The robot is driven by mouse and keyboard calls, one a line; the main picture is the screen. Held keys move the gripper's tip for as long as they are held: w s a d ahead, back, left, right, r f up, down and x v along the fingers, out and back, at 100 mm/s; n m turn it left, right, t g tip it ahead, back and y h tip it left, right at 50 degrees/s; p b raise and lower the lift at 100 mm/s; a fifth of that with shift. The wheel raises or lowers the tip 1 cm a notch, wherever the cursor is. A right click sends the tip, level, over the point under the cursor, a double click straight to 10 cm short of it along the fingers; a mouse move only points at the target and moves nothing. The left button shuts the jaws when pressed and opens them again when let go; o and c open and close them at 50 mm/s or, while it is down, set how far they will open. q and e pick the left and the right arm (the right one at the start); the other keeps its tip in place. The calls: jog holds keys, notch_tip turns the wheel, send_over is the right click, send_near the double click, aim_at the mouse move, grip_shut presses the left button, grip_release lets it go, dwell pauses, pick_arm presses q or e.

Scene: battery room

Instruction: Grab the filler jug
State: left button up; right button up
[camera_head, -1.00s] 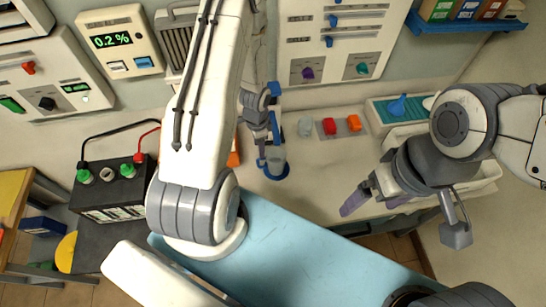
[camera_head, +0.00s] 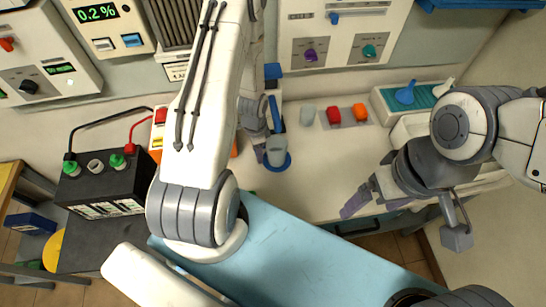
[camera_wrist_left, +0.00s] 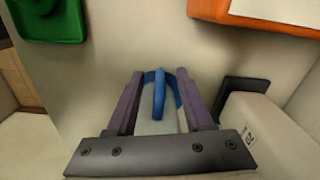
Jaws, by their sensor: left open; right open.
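The filler jug (camera_head: 277,150) is a pale grey vessel on a round blue base on the counter, partly hidden behind my left gripper (camera_head: 262,150) in the head view. In the left wrist view the jug's blue handle (camera_wrist_left: 159,95) stands between the two open fingers of my left gripper (camera_wrist_left: 160,75), with the pale body below it partly hidden by the gripper's palm. A gap shows on each side, and I cannot tell whether either finger touches it. My right gripper (camera_head: 365,198) is open and empty over the counter's front edge at right.
A black battery (camera_head: 105,185) with red and black cables stands at left. Grey, red (camera_head: 334,115) and orange pieces sit behind the jug to the right. A teal tray (camera_head: 425,97) is at back right. A pale box (camera_wrist_left: 262,135) lies close right in the wrist view.

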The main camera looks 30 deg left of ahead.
pick_arm(q)
jog(key=shift+f, duration=0.9)
jog(key=shift+r, duration=0.1)
grip_shut()
dwell(0.6)
